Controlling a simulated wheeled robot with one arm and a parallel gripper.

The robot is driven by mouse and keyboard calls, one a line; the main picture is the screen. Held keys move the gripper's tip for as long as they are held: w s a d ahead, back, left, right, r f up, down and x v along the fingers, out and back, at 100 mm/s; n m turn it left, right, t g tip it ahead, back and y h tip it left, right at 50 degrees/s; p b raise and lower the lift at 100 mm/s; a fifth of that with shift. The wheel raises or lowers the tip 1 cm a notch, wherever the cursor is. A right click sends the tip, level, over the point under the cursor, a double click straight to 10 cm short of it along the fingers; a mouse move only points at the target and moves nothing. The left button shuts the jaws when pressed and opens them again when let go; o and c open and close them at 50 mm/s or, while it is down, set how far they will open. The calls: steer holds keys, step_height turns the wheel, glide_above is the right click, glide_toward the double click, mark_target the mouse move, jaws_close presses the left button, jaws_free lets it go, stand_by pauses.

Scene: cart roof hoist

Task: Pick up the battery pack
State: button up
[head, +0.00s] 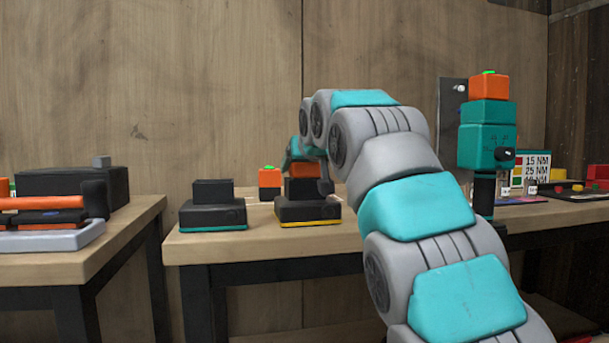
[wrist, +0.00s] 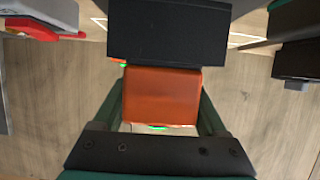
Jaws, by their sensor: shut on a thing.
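The orange battery pack (wrist: 160,95) fills the space between the two fingers of my gripper (wrist: 161,108) in the wrist view, with one finger along each side. My gripper is shut on it. In the head view, the battery pack (head: 299,170) shows as a small orange patch at the end of my arm, directly above a black charger with a yellow stripe (head: 308,211). The black block (wrist: 165,32) adjoins the pack in the wrist view. I cannot tell whether the pack still touches the charger. My wrist partly hides the gripper in the head view.
A black charger with a teal stripe (head: 213,213) stands to the left on the same bench (head: 270,248). Another orange block with a green top (head: 269,180) stands behind. A teal tool with an orange top (head: 487,122) stands upright at right. A gap separates the left bench (head: 60,262).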

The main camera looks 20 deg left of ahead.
jaws_close()
steer(key=shift+r, duration=0.2)
